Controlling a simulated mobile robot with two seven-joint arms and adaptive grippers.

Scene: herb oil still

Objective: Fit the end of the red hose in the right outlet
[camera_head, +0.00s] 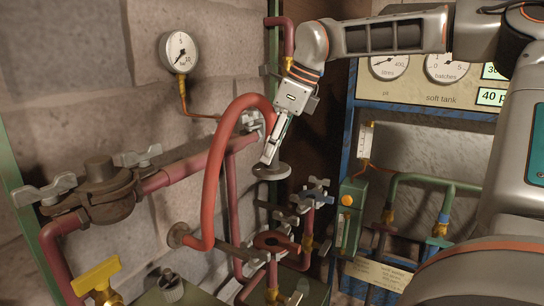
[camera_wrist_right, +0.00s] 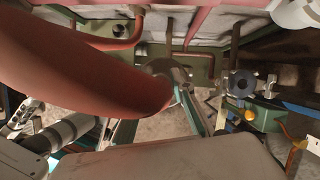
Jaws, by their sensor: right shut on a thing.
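The red hose (camera_head: 212,165) leaves a round wall fitting, rises in an arc and bends down to my right gripper (camera_head: 270,158). The gripper is shut at the hose's free end, above a grey disc-like end flange (camera_head: 271,171). In the right wrist view the hose (camera_wrist_right: 90,62) fills the upper left and hides part of the flange (camera_wrist_right: 165,72) and fingers. A round brown flange (camera_head: 272,242) with a dark centre stands below the held end, clearly apart from it. A dark flange with a hole (camera_wrist_right: 240,84) shows in the wrist view; I cannot tell which outlet it is.
A green box with an orange button (camera_head: 347,200) stands at the right. A clamp with wing nuts (camera_head: 104,185) and a yellow valve handle (camera_head: 96,276) are at the left.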

